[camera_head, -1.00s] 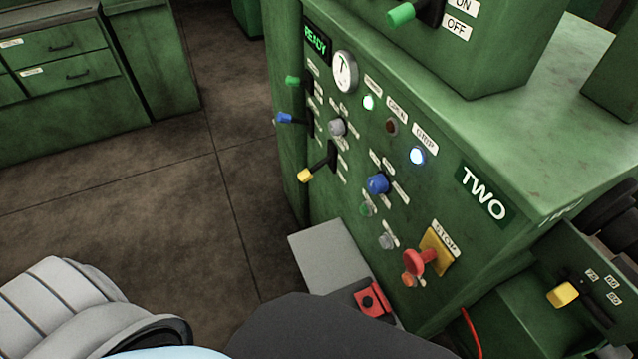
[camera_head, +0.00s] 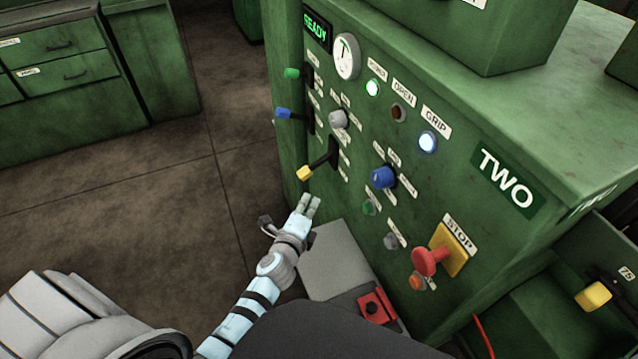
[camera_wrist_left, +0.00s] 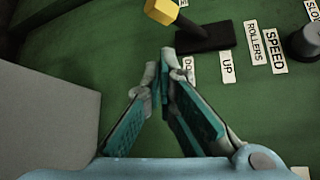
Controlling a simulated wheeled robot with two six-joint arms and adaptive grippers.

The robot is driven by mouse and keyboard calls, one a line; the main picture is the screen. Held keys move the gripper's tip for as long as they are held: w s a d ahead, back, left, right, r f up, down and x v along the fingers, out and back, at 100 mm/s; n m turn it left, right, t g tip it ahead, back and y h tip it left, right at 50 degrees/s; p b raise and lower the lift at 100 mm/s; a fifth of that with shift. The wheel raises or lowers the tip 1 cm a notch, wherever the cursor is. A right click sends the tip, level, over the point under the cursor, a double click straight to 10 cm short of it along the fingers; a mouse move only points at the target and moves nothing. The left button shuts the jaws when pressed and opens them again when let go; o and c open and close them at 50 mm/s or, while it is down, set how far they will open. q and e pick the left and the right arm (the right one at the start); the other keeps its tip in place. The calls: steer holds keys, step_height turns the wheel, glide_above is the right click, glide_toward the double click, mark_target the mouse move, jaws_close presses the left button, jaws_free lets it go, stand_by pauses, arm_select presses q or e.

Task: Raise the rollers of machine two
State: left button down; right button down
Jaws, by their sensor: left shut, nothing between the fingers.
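Machine two (camera_head: 520,245) is a green cabinet with a "TWO" plate and a display reading "READY". A lever with a yellow knob (camera_head: 304,173) sticks out of a dark slot on its panel and slants downward in the head view. In the left wrist view the yellow knob (camera_wrist_left: 162,10) is at the top, with "UP" and "ROLLERS" labels near its slot. My left gripper (camera_head: 311,200) is shut and empty, just below the yellow knob and apart from it. In the left wrist view its fingertips (camera_wrist_left: 167,60) meet in front of the panel. My right gripper is not in view.
Above are a blue lever (camera_head: 283,113) and a green lever (camera_head: 291,73). A blue knob (camera_head: 383,178) and red stop button (camera_head: 430,260) are to the right. A grey plate (camera_head: 345,255) with a red block (camera_head: 375,306) stands below. Floor at left is clear.

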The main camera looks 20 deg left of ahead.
mark_target(317, 165)
arm_select(q)
steer(key=b+x, duration=0.4)
steer(key=x, duration=0.6)
